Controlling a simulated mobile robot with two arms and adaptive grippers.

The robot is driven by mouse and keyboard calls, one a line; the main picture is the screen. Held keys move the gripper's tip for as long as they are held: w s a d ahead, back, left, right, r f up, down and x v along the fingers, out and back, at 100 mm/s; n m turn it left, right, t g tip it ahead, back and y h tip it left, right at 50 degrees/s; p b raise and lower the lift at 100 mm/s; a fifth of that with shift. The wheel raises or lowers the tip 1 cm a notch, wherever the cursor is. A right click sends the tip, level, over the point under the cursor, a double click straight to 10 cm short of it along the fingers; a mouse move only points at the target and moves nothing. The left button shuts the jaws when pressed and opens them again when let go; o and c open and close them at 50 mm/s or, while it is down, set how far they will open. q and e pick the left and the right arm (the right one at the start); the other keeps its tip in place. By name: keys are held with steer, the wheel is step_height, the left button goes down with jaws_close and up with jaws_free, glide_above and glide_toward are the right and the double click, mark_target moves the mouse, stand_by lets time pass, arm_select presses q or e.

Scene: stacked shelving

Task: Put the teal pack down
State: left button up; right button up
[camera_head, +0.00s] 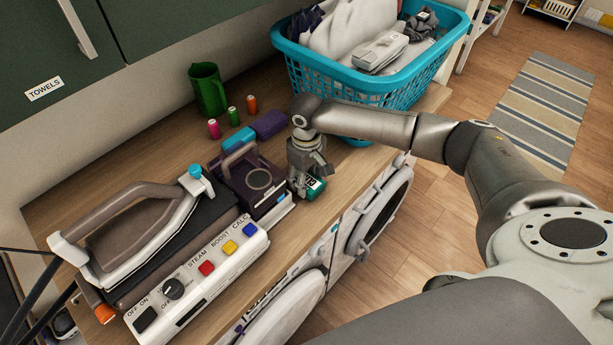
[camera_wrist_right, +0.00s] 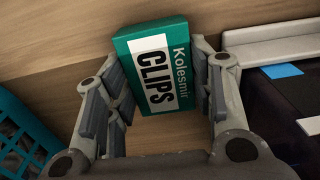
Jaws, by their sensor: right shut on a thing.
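The teal pack (camera_wrist_right: 160,68), labelled "Kolesmir CLIPS", is between the fingers of my right gripper (camera_wrist_right: 160,95) in the right wrist view. The fingers are shut on its two sides. In the head view the pack (camera_head: 316,186) shows below my right gripper (camera_head: 303,180), at the front part of the wooden counter (camera_head: 345,165). I cannot tell whether the pack touches the counter. My left gripper is not in view.
A dark purple box-like thing (camera_head: 240,185) stands just left of the gripper. A steam iron station (camera_head: 190,275) fills the counter's near left. A teal laundry basket (camera_head: 340,88) stands behind. Thread spools (camera_head: 233,115) and a green jug (camera_head: 207,90) stand near the wall.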

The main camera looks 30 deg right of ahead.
steer(key=o, duration=1)
steer(key=shift+f, duration=0.1)
